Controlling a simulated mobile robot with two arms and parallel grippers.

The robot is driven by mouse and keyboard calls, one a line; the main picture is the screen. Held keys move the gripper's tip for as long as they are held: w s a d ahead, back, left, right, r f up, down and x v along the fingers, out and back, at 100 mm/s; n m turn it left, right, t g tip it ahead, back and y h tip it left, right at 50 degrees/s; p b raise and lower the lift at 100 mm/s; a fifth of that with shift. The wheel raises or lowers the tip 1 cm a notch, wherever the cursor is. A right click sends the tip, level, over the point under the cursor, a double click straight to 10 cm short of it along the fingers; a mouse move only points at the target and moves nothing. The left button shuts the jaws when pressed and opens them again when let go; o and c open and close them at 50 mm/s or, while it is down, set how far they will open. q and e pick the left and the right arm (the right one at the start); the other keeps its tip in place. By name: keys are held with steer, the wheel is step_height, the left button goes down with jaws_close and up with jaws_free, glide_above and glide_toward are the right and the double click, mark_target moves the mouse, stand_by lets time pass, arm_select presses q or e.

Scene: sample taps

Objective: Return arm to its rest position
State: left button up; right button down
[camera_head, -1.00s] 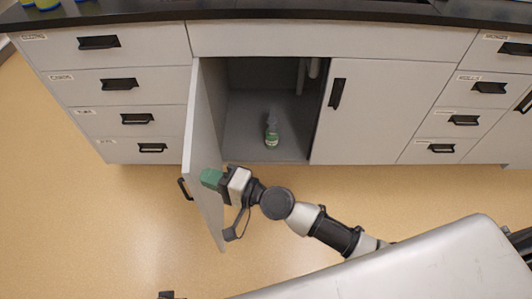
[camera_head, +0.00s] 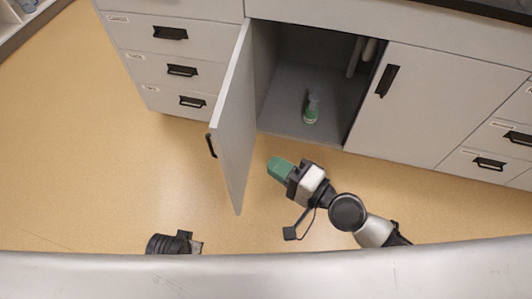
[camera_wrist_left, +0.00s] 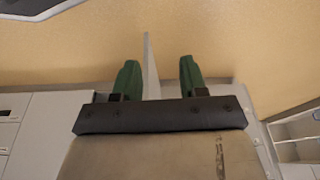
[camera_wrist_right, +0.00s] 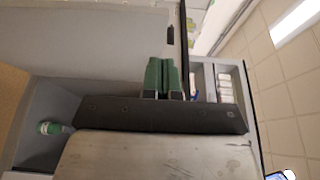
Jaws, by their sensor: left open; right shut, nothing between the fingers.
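My right gripper (camera_head: 281,169) is shut and empty in the head view. It is just right of the open cabinet door and in front of the cabinet opening. Its green fingers are pressed together in the right wrist view (camera_wrist_right: 161,75). My left gripper is open in the left wrist view (camera_wrist_left: 157,78), its two green fingers apart with nothing held. In the head view only a dark part of my left arm shows at the lower left; its fingers cannot be made out there.
The cabinet door (camera_head: 233,125) stands open, swung outward. A green-and-clear spray bottle (camera_head: 311,110) stands upright inside the cabinet (camera_head: 286,118). Drawers flank the cabinet on both sides. The tan floor (camera_head: 110,190) at left is clear.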

steer(key=s+d+f+n+g+h, duration=0.35)
steer(key=d+f+h, duration=0.25)
steer(key=f, duration=0.4)
steer(key=s+d+f+n+g+h, duration=0.25)
steer(key=d+f+n+h, duration=0.25)
steer(key=f, duration=0.5)
steer(key=s+d+f+n+g+h+p, duration=0.1)
steer(key=s+d+f+g+h+p, duration=0.2)
steer(key=s+d+f+p, duration=0.55)
arm_select(q)
steer(key=s+a+f+g+p, duration=0.1)
steer(key=s+f+p, duration=0.2)
steer(key=s, duration=0.6)
steer(key=s+a+f+p, duration=0.2)
steer(key=s+f+p, duration=0.1)
steer(key=s+p, duration=0.4)
steer(key=s, duration=0.2)
steer(key=shift+s+f+g, duration=0.3)
steer(key=shift+f+g, duration=0.1)
arm_select(e)
steer(key=s+f, duration=0.2)
steer(key=s, duration=1.3)
steer(key=shift+d+f+g, duration=0.25)
steer(key=shift+f+g, duration=0.15)
arm_select(q)
steer(key=shift+a, duration=0.15)
arm_select(e)
steer(key=shift+s, duration=0.1)
